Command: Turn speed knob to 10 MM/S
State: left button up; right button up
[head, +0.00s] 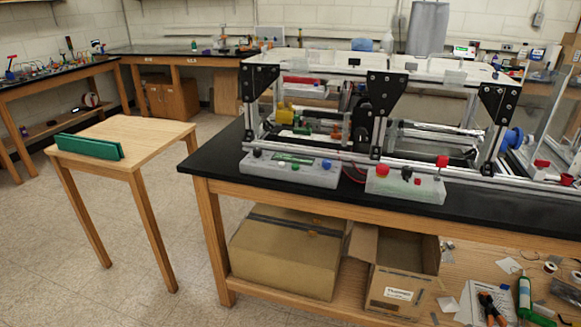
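Two grey control boxes sit on the black bench top at the front of the extrusion frame (376,130). Neither of my grippers is in view.
A small wooden table (150,140) with a green block (88,146) stands left of the bench, with open floor between. Cardboard boxes (285,255) and tools lie on the shelf under the bench. A blue knob (513,140) and clear panels are at the frame's right end.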

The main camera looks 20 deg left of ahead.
aim_at(257, 151)
jog(key=i+j+z, duration=0.1)
jog(key=j, duration=0.4)
jog(key=i+j+z, duration=0.1)
jog(key=j, duration=0.45)
jog(key=i+j+z, duration=0.1)
jog(key=j, duration=0.45)
